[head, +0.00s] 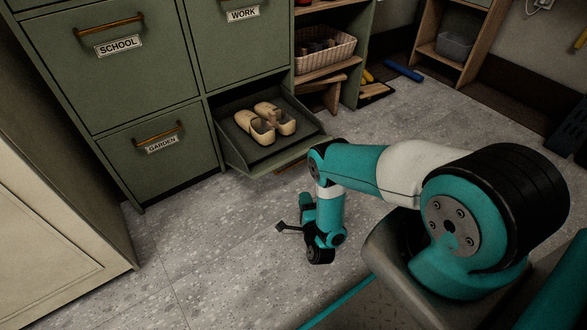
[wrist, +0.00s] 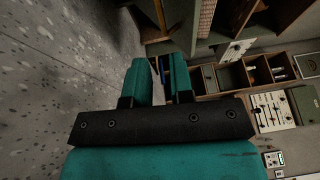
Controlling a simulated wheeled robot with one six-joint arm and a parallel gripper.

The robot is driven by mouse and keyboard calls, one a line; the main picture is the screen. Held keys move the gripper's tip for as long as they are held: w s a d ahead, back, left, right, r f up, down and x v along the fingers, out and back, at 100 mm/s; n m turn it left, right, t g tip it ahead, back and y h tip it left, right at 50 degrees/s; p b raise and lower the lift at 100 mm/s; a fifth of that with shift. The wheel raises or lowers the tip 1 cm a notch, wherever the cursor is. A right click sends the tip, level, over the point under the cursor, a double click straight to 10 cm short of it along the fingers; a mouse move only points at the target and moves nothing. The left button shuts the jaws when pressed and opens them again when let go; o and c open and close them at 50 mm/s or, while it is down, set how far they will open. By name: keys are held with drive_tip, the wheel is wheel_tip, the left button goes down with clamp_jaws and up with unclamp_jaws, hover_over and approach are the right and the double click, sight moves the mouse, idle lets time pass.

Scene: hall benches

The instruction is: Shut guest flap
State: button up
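One flap (head: 243,162) at the lower right of the green cabinet hangs open, tilted outward, with a pair of beige shoes (head: 265,122) on it. Its label is hidden; the other visible fronts read school, work and garden. My gripper (head: 307,203) is low over the floor, in front of and to the right of the open flap, apart from it in the head view. In the wrist view my gripper (wrist: 160,72) shows two teal fingers with a narrow empty gap between them.
The school (head: 115,70), work (head: 237,45) and garden (head: 160,160) fronts are shut. Shelves with a wicker basket (head: 322,50) stand right of the flap. A cream cabinet (head: 50,210) is at the left. The speckled floor (head: 200,240) before the green cabinet is clear.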

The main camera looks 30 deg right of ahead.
sight(294, 164)
drive_tip(key=shift+b+x, duration=5.15)
drive_tip(key=shift+x, duration=2.7)
clamp_jaws()
